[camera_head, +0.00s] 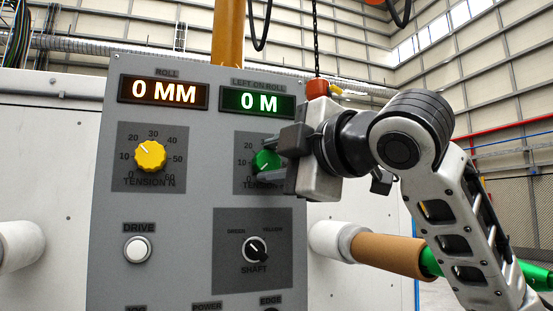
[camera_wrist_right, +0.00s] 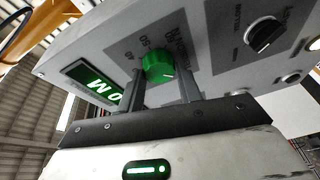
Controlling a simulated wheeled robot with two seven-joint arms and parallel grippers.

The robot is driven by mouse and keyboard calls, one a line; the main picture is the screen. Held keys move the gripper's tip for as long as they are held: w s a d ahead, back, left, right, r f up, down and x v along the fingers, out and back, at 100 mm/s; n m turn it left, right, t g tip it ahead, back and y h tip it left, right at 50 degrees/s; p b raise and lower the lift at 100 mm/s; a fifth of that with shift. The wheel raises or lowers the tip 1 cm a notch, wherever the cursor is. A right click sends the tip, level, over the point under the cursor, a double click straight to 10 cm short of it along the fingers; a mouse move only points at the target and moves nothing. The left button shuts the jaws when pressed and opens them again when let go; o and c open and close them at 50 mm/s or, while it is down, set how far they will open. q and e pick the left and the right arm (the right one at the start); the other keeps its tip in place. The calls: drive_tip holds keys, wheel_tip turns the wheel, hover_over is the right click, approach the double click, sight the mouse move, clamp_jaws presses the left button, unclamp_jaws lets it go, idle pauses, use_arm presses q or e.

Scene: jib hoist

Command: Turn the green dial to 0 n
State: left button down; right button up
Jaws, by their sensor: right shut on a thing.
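The green dial (camera_head: 265,160) sits on the right side of the grey panel, on a dark scale plate marked TENSION N. My right gripper (camera_head: 270,166) comes in from the right, with its fingers around the dial. In the right wrist view the green dial (camera_wrist_right: 158,68) stands between the two fingers (camera_wrist_right: 162,82), which are shut on it. The fingers hide part of the scale, and I cannot read where the dial points. My left gripper is not in view.
A yellow dial (camera_head: 150,156) is to the left on the panel. Displays reading 0 MM (camera_head: 163,93) and 0 M (camera_head: 258,102) are above. A white DRIVE button (camera_head: 138,249) and black SHAFT knob (camera_head: 255,250) are below. A brown roll (camera_head: 388,250) lies under my right arm.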

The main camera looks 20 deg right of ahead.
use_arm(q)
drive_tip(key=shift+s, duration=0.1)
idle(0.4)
use_arm(e)
drive_tip(key=o, duration=1)
drive_tip(key=shift+s+d, duration=0.1)
drive_tip(key=shift+s, duration=0.25)
use_arm(q)
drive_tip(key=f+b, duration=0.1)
drive_tip(key=b, duration=0.1)
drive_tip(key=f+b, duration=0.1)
drive_tip(key=b, duration=0.1)
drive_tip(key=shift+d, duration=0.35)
use_arm(e)
drive_tip(key=v, duration=1.5)
